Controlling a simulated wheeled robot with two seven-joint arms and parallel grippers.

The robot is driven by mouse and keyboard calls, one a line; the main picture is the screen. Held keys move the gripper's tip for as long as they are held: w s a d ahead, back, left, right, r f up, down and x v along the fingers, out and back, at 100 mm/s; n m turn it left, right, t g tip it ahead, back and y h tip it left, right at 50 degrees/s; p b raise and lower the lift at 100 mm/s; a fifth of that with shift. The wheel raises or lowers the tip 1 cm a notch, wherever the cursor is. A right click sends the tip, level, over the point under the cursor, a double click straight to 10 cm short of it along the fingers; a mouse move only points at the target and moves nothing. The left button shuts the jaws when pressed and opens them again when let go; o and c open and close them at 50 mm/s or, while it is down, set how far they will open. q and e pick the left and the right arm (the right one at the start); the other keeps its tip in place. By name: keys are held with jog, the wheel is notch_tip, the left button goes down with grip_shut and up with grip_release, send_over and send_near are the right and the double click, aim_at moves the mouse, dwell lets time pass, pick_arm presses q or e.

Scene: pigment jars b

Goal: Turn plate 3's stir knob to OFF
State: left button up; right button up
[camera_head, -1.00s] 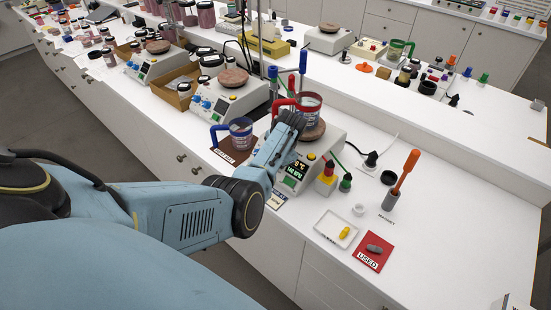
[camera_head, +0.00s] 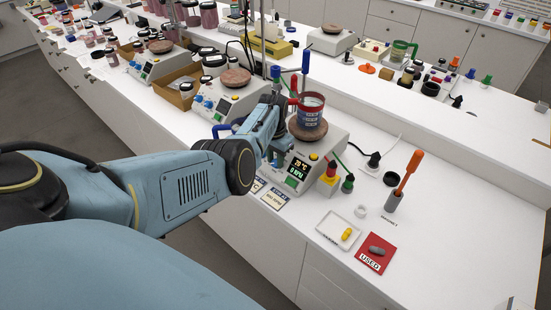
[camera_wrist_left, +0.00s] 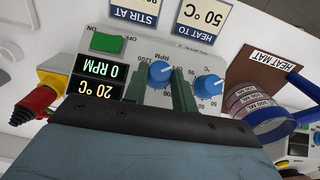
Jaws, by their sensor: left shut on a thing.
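The white stirring hot plate (camera_head: 325,148) stands on the bench with a round brown top (camera_head: 308,129) and a red-handled jug (camera_head: 311,103) on it. Its display (camera_head: 297,173) reads 20 °C and 0 RPM, also in the left wrist view (camera_wrist_left: 97,78). In the left wrist view the blue stir knob (camera_wrist_left: 160,72), by the RPM scale, sits between the dark green fingers of my left gripper (camera_head: 273,160), which is shut on it. The blue heat knob (camera_wrist_left: 208,86) is just right of the fingers, apart from them. My right gripper is out of view.
Cards (camera_head: 273,198) lie in front of the plate. In the left wrist view a blue-handled jug (camera_wrist_left: 258,108) is by the brown heat mat (camera_wrist_left: 262,62). A white tray (camera_head: 338,229) and red USED mat (camera_head: 376,252) lie right. The bench's right front is clear.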

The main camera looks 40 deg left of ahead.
aim_at(274, 162)
pick_arm(q)
jog(key=shift+f, duration=0.1)
jog(key=o, duration=1)
jog(key=shift+r, duration=0.45)
notch_tip(274, 162, up, 13)
jog(key=shift+a+f, duration=0.15)
jog(key=shift+f, duration=0.05)
jog(key=shift+s+f, duration=0.1)
